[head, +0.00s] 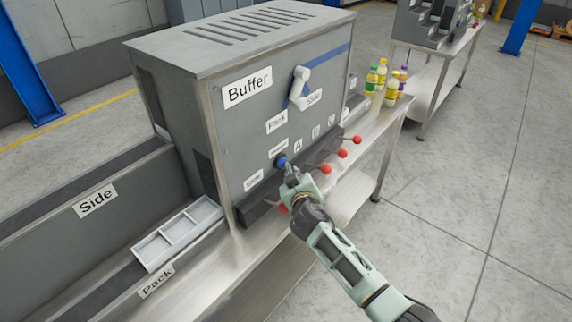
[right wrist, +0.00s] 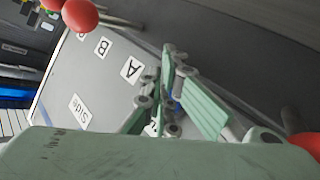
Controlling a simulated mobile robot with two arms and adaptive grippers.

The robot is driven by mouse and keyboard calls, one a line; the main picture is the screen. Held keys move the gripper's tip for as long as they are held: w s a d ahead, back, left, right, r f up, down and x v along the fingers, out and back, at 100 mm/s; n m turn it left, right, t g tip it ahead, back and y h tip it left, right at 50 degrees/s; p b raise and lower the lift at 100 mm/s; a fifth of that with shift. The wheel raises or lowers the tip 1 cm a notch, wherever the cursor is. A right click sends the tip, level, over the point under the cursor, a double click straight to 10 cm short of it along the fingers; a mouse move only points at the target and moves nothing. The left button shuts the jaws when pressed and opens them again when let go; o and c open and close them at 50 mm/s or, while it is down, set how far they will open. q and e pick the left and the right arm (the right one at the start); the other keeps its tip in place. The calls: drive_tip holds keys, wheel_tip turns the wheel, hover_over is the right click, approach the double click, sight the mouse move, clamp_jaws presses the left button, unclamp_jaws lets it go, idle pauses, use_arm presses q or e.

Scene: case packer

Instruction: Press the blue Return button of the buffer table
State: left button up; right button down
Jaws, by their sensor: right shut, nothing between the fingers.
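The blue button (head: 282,161) is on the front face of the grey machine labelled Buffer (head: 247,87), under a small label too small to read. My right gripper (head: 289,168) is shut and empty, with its tips right at the button; I cannot tell if they touch or press it. In the right wrist view the shut fingers (right wrist: 165,95) point at the panel, and a bit of blue shows behind them. My left gripper is not in view.
Red-knobbed levers (head: 342,153) stick out along the panel's lower edge, close to my right gripper. A white rotary handle (head: 299,83) is higher up. Several bottles (head: 391,88) stand on the table to the right. A white divided tray (head: 178,233) lies at the left.

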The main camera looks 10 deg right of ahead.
drive_tip(key=shift+w+a, duration=0.1)
drive_tip(key=shift+a, duration=0.45)
idle(0.4)
drive_tip(key=shift+s+d+f, duration=0.15)
drive_tip(key=shift+s+f, duration=0.05)
drive_tip(key=shift+s, duration=0.55)
drive_tip(key=s+d+p, duration=0.2)
drive_tip(key=s+d, duration=0.1)
drive_tip(key=shift+s+d, duration=0.35)
drive_tip(key=shift+s, duration=0.05)
idle(0.4)
